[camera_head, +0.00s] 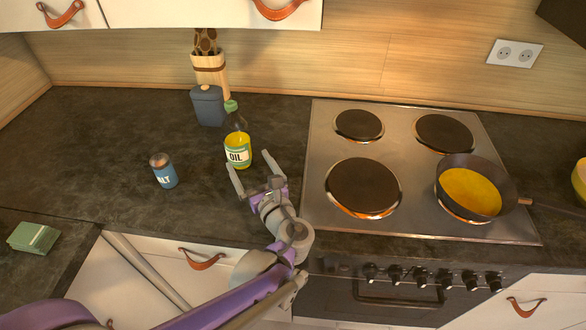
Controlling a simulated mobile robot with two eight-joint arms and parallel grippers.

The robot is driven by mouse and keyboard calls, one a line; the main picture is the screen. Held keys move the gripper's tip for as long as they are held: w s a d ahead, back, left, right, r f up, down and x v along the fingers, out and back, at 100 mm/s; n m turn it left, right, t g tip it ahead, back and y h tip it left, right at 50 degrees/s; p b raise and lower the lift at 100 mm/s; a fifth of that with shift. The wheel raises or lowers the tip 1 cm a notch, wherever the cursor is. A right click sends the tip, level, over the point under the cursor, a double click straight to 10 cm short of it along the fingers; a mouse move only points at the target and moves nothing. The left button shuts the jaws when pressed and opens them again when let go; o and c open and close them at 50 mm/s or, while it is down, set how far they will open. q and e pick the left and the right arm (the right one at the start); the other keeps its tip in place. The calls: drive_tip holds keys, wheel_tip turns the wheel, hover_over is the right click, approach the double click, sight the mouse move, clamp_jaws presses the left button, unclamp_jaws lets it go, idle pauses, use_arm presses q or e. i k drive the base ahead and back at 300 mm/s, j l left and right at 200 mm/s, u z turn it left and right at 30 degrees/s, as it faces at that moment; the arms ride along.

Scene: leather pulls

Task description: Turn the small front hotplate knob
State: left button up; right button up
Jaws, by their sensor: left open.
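A row of several black knobs (432,278) runs along the front panel of the stove, below the cooktop (408,226). I cannot tell which knob belongs to the small front hotplate. The front right hotplate is mostly covered by a dark pan (448,168) with yellow contents. My left gripper (248,160) is open and empty, left of the cooktop. Its fingers point to the back of the counter, close to the oil bottle (238,140); I cannot tell whether they touch it. It is well left of and above the knobs in the picture. My right gripper is not in view.
The oven handle (400,300) lies below the knobs. A salt can (163,171), a blue jar (208,106) and a utensil holder (211,72) stand on the counter. The pan's handle (552,207) sticks out to the right. Leather pulls (201,262) hang on the drawers.

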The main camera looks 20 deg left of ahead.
sight(496, 284)
drive_tip(key=z, duration=1.3)
drive_tip(key=k+l, duration=0.15)
drive_tip(key=l, duration=0.15)
drive_tip(key=k+l, duration=0.15)
drive_tip(key=i+j+u, duration=0.1)
drive_tip(key=i+j, duration=0.15)
drive_tip(key=i, duration=0.1)
